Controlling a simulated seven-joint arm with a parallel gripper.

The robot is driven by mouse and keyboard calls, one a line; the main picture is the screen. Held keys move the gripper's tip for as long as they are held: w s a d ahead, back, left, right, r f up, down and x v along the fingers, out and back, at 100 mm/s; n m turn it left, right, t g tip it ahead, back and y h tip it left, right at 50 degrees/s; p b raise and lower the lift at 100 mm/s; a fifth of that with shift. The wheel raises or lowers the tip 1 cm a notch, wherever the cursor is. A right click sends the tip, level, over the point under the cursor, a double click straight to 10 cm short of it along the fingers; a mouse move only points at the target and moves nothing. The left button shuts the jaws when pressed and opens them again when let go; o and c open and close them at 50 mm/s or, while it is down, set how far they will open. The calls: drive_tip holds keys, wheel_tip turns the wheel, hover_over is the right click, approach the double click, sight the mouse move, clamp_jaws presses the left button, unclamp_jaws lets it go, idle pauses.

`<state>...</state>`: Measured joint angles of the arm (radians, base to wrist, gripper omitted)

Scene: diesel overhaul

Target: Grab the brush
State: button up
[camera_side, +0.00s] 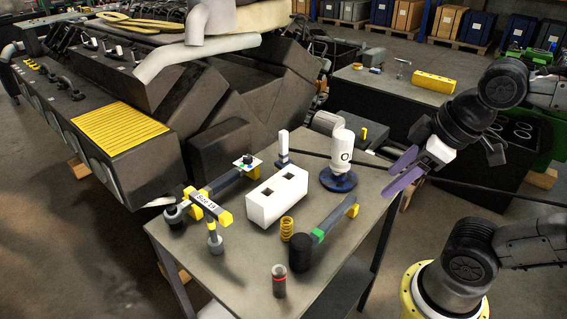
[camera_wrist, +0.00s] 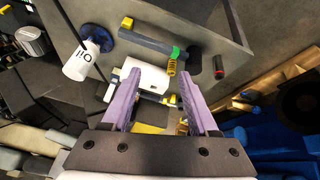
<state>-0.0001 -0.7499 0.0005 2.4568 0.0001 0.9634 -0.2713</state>
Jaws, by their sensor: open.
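I cannot tell for certain which item is the brush. The likeliest is a tool with a grey handle (camera_side: 335,220), a yellow end, a green collar and a black round head, lying at the table's right front; its handle also shows in the wrist view (camera_wrist: 150,39). My gripper (camera_side: 388,181) is open and empty, above and beyond the table's right edge, apart from the tool. In the wrist view, its purple fingers (camera_wrist: 159,72) are spread, with the white block with square holes (camera_wrist: 150,77) seen between and beyond their tips.
On the table (camera_side: 220,258) stand an oil bottle (camera_side: 342,152) on a blue base, the white block (camera_side: 277,197), a yellow spring (camera_side: 287,229), a red-banded dark cylinder (camera_side: 279,281) and a labelled T-shaped tool (camera_side: 203,204). A large engine (camera_side: 240,100) stands behind.

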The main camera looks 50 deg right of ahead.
drive_tip(key=w+d+r+n+g, duration=0.1)
drive_tip(key=w+r+n, duration=0.5)
drive_tip(key=w, duration=0.3)
drive_tip(key=w+d+r+n+g, duration=0.1)
drive_tip(key=w+d+r+n, duration=0.1)
drive_tip(key=w+r+n, duration=0.45)
drive_tip(key=g, duration=0.3)
hover_over(283, 131)
drive_tip(key=shift+n, duration=0.45)
wheel_tip(283, 131, down, 14)
drive_tip(key=shift+w+a, duration=0.1)
wheel_tip(283, 131, down, 8)
drive_tip(key=shift+r, duration=0.15)
drive_tip(key=shift+s+f, duration=0.2)
drive_tip(key=shift+f, duration=2.9)
clamp_jaws()
drive_tip(key=shift+r, duration=0.1)
